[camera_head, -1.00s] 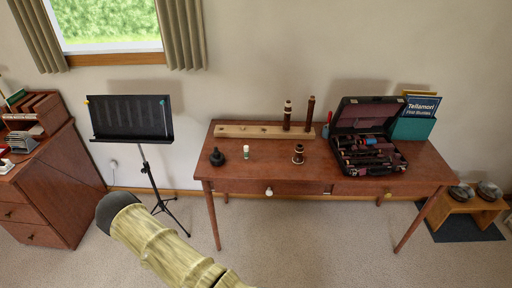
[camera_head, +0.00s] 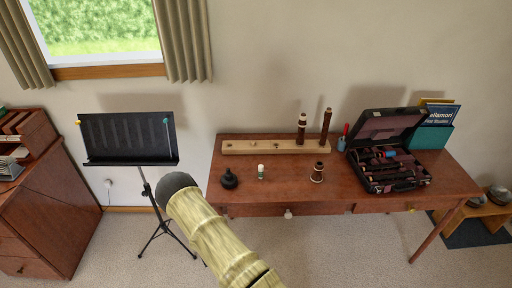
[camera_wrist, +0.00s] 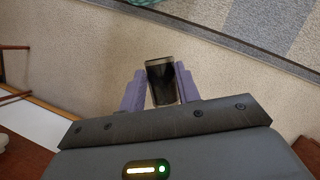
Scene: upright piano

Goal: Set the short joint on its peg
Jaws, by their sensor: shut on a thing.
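My gripper (camera_wrist: 160,76) shows in the wrist view with its two purple-grey fingers shut on a short, dark, tube-like piece (camera_wrist: 162,82). The piece sticks out a little past the fingertips, with carpet behind it. I cannot tell for sure whether it is the short joint. In the head view the pale wooden peg board (camera_head: 245,147) lies along the back of the table. Two dark joints stand upright at its right end, a thicker one with pale rings (camera_head: 302,129) and a slimmer one (camera_head: 326,126). Low pegs show on its left part. My gripper is hidden in the head view.
On the table (camera_head: 280,182) stand a black bulbous piece (camera_head: 229,179), a small white-capped bottle (camera_head: 261,171) and a squat dark joint with pale rings (camera_head: 317,172). An open instrument case (camera_head: 390,184) and a pen cup (camera_head: 342,144) are at right. A music stand (camera_head: 128,137) is left.

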